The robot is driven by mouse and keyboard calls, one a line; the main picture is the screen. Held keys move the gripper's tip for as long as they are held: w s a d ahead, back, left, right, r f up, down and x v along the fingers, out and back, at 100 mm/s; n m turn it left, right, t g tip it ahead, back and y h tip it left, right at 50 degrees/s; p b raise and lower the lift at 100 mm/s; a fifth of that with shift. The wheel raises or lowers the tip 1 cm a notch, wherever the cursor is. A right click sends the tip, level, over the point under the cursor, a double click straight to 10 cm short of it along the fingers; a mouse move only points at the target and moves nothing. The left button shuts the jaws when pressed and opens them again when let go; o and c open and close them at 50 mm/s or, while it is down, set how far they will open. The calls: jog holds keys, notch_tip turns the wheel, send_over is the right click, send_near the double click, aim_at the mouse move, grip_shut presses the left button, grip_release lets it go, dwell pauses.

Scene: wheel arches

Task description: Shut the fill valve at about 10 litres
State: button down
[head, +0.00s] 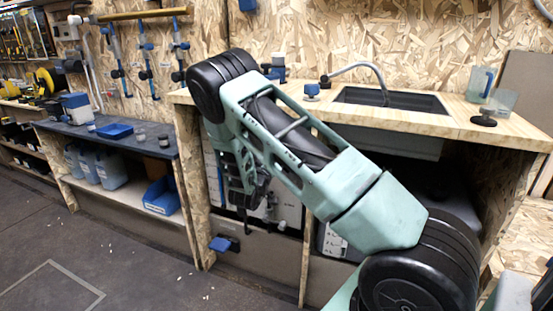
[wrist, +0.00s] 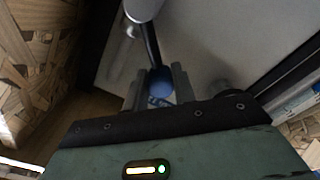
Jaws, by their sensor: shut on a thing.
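My gripper (wrist: 161,90) is shut on a blue knob (wrist: 159,82) at the end of a black lever (wrist: 151,48). The lever runs up to a pale pipe-like fitting (wrist: 143,8); this looks like the fill valve. In the head view, my gripper (head: 250,202) hangs below the counter in front of a white panel (head: 289,208), and the arm hides the valve. No litre reading is legible in either view.
The counter (head: 432,123) holds a dark sink (head: 405,100) with a curved spout (head: 362,67). Clear jugs (head: 481,83) stand at its right. Open floor (head: 130,260) lies at lower left.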

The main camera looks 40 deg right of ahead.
jog(key=shift+f, duration=0.1)
jog(key=c, duration=1.1)
grip_release()
jog(key=shift+c, duration=0.2)
jog(key=p+v, duration=0.2)
jog(key=v, duration=1.5)
jog(key=shift+a, duration=0.25)
